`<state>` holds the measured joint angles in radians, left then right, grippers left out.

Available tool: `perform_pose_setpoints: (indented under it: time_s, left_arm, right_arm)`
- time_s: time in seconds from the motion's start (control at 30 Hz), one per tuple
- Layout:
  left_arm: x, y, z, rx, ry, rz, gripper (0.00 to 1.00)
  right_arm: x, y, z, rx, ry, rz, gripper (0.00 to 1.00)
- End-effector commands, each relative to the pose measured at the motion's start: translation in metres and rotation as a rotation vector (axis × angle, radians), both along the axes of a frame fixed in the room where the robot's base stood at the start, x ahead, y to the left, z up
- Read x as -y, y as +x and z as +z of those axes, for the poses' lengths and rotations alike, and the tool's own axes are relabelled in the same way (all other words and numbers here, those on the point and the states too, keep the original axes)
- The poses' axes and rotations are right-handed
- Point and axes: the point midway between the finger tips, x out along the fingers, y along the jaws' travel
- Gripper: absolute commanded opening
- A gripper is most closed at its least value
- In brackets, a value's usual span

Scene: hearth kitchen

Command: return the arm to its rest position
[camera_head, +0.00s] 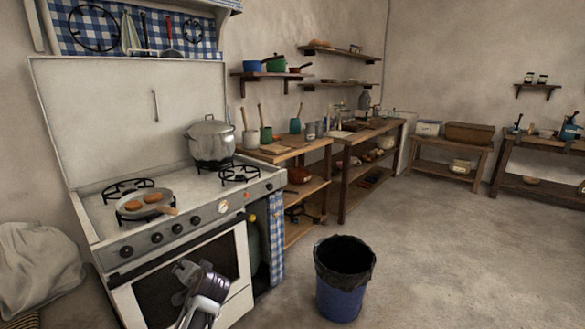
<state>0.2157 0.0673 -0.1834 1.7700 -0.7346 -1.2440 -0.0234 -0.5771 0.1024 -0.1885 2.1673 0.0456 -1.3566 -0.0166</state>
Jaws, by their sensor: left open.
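My left gripper (190,275) shows at the bottom of the head view, in front of the oven door (190,265) of the white stove. It is open, and I see nothing between its fingers. It looks clear of the stove's top, though its exact distance from the oven door is hard to tell. My right gripper is not in view.
A blue bin (340,300) with a black liner stands right of the gripper. Wooden shelves (345,200) line the wall. The floor at right is clear.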

Motion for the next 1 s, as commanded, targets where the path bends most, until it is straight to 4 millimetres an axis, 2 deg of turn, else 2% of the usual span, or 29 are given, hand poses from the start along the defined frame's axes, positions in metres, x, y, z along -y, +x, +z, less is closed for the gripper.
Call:
perform_pose_setpoints:
  time_s: [0.27, 0.47, 0.73, 1.0]
  left_arm:
    - [0.041, -0.012, -0.006, -0.018, -0.240, -0.082, 0.56]
    - [0.076, -0.037, -0.025, -0.068, -0.408, -0.153, 0.56]
    - [0.123, -0.092, -0.062, -0.173, -0.614, -0.241, 0.56]
    - [0.148, -0.150, -0.099, -0.271, -0.729, -0.273, 0.56]
  right_arm:
    - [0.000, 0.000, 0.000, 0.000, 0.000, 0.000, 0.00]
    - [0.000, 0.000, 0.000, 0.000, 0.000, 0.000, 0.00]
    - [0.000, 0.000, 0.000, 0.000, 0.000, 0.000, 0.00]
    - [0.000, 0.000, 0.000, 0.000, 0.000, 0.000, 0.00]
